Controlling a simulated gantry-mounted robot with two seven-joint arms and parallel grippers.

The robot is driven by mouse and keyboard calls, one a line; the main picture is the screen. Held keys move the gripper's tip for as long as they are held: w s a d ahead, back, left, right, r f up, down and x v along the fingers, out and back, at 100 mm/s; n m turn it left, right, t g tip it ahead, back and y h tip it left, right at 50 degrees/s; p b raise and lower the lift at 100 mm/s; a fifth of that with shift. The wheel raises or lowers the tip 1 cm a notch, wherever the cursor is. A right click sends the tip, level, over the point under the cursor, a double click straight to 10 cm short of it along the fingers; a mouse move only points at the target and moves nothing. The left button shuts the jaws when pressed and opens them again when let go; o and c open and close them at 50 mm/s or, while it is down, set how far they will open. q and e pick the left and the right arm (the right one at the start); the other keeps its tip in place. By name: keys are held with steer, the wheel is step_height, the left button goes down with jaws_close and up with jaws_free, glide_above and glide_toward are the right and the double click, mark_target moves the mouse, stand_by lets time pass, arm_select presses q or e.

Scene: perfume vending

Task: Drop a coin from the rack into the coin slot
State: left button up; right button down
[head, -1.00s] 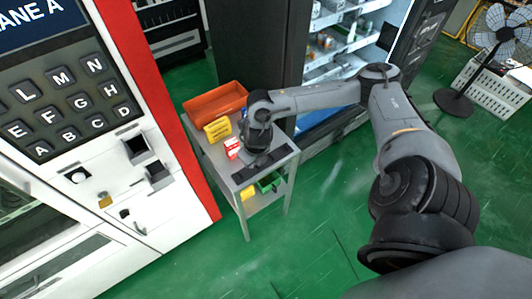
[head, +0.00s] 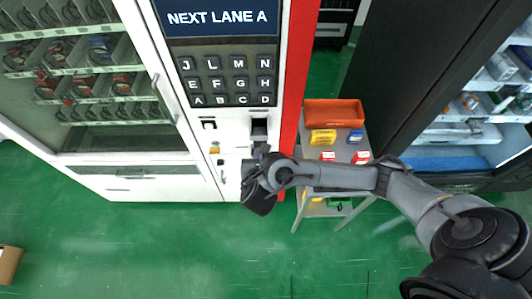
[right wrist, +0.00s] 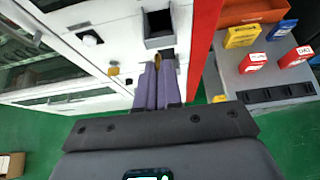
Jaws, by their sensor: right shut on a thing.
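My right gripper (head: 259,153) is in front of the white vending machine's (head: 180,177) lower panel. In the right wrist view its purple fingers (right wrist: 157,82) are shut on a thin gold coin (right wrist: 157,61), which shows edge-on between the tips. The tips are just below a dark square opening (right wrist: 158,23) on the machine; contact cannot be told. I cannot tell for sure which opening is the coin slot. The black coin rack (right wrist: 275,95) lies on the grey cart to the right, in the right wrist view. My left gripper is not in view.
The keypad (head: 227,81) and screen (head: 222,17) are above the gripper. The cart (head: 345,148) holds an orange bin (head: 334,112) and small yellow, blue and red-white boxes. A dark open cabinet stands at the right. The green floor (head: 190,245) is clear in front.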

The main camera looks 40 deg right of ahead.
steer(key=shift+w+d+r+b+x, duration=0.15)
steer(key=shift+r+b+x, duration=0.15)
steer(key=shift+b+x, duration=1.95)
steer(key=shift+w+d+r+b+x, duration=0.15)
steer(key=shift+r+b+x, duration=0.15)
steer(key=shift+b+x, duration=2)
steer(key=shift+w+r+b+x, duration=0.15)
steer(key=shift+r+b+x, duration=0.15)
steer(key=shift+b+x, duration=1.95)
steer(key=shift+w+d+f+p, duration=0.2)
steer(key=shift+w+d+p, duration=0.05)
steer(key=shift+p, duration=0.1)
